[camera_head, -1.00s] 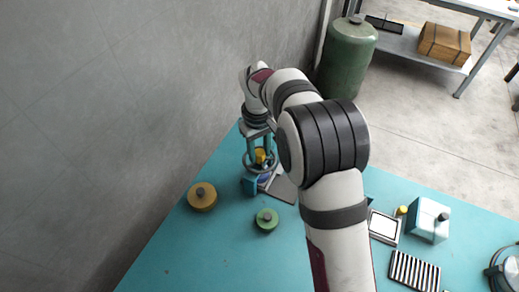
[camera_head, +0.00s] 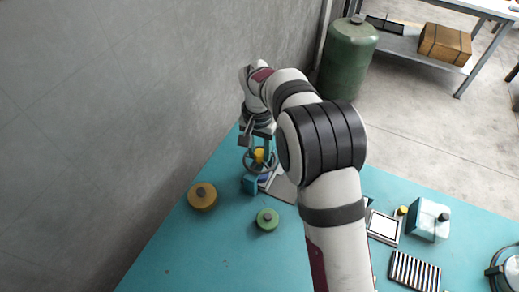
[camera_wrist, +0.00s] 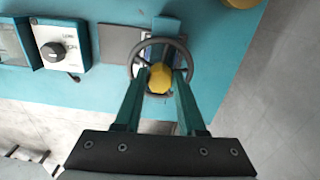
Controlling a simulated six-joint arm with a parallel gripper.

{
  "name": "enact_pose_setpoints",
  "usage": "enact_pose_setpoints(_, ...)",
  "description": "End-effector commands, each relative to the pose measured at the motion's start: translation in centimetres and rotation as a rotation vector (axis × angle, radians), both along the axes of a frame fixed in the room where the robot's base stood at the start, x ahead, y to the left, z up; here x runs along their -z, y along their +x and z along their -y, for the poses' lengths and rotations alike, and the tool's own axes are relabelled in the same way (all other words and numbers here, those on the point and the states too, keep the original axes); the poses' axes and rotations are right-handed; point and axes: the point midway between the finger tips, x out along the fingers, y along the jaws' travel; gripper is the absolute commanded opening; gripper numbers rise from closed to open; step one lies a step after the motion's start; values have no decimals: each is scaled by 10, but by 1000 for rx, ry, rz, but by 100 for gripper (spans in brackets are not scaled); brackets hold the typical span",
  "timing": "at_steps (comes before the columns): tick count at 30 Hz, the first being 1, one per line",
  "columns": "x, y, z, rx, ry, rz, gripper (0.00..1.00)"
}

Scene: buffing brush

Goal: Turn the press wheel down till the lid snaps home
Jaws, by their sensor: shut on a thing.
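The press wheel is a grey ring (camera_wrist: 185,60) around a yellow hub (camera_wrist: 160,77) in the wrist view. In the head view the wheel (camera_head: 246,165) and its yellow hub (camera_head: 259,155) show below my wrist at the table's far left. My gripper (camera_wrist: 162,74) reaches into the wheel from above, with its two teal fingers on either side of the yellow hub, shut on it. A blue part of the press (camera_head: 250,184) shows under the wheel. The lid in the press is hidden by the wheel and fingers.
A mustard round tin (camera_head: 202,196) and a green one (camera_head: 267,219) stand in front of the press. A wall (camera_head: 130,120) rises close on the left. A dial box (camera_wrist: 58,42) stands beside the press in the wrist view. The near-left tabletop (camera_head: 210,260) is clear.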

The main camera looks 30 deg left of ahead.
Motion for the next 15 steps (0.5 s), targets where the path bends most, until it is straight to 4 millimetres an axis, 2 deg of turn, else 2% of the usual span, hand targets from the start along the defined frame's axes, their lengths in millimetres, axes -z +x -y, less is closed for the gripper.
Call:
enact_pose_setpoints(6, 0, 0, 0, 179, 0, -2, 0)
enact_pose_setpoints(15, 0, 0, 0, 356, 0, -1, 0)
